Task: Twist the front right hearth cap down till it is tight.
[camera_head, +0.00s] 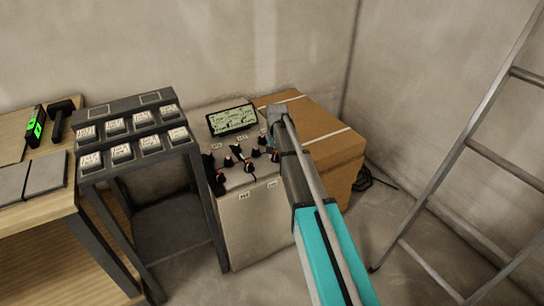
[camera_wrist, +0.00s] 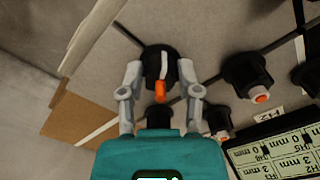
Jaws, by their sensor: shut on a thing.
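In the wrist view my gripper (camera_wrist: 160,72) is shut on a black cap (camera_wrist: 157,55), one finger on each side. A white stem and an orange piece show at its middle. This cap stands at the front right of the hearth's pale top (camera_wrist: 205,30), over the dark joints. More black caps stand apart from it; one (camera_wrist: 245,75) is to the right in the wrist view. In the head view several black and orange caps (camera_head: 249,167) stand on the pale block (camera_head: 245,215). My arm hides most of my gripper there. How tight the cap is cannot be seen.
A display (camera_head: 232,119) lies at the back of the block, close to the caps. A cardboard box (camera_head: 325,140) stands to the right. A dark rack of switch-like pieces (camera_head: 130,135) and a wooden bench (camera_head: 60,225) are at left. A ladder (camera_head: 465,140) leans at far right.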

